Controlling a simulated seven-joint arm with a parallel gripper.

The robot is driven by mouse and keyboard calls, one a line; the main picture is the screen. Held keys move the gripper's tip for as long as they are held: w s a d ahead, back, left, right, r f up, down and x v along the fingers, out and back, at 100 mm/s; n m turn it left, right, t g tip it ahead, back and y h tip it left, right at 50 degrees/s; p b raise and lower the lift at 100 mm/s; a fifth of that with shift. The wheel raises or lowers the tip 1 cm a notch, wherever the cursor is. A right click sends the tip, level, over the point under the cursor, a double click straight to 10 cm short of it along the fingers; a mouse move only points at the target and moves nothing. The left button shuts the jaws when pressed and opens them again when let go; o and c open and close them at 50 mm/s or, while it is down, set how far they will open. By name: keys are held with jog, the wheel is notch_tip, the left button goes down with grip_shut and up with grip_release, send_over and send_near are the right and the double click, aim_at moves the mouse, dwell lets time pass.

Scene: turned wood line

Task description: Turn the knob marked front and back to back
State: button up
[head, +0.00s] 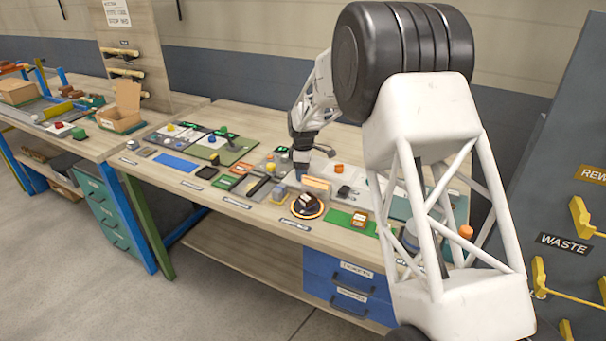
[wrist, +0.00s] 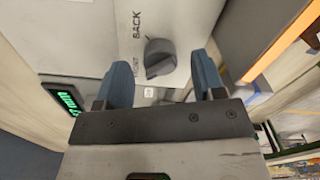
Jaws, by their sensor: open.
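A dark grey knob (wrist: 160,58) sits on a pale panel (wrist: 120,18) in the wrist view. The word BACK is printed above it in the picture, and FRONT, partly hidden, is to its left. My gripper (wrist: 165,82) is open, with one blue finger on each side of the knob and visible gaps between. I cannot tell how far the fingertips are from the panel. In the head view my gripper (head: 301,168) is low over the bench; the knob cannot be made out there.
A green-lit display (wrist: 66,99) is left of the fingers. On the bench (head: 250,118), a round black and orange item (head: 307,206) and a green mat (head: 345,221) lie nearby.

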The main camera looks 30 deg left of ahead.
jog(key=shift+f, duration=0.8)
jog(key=c, duration=0.9)
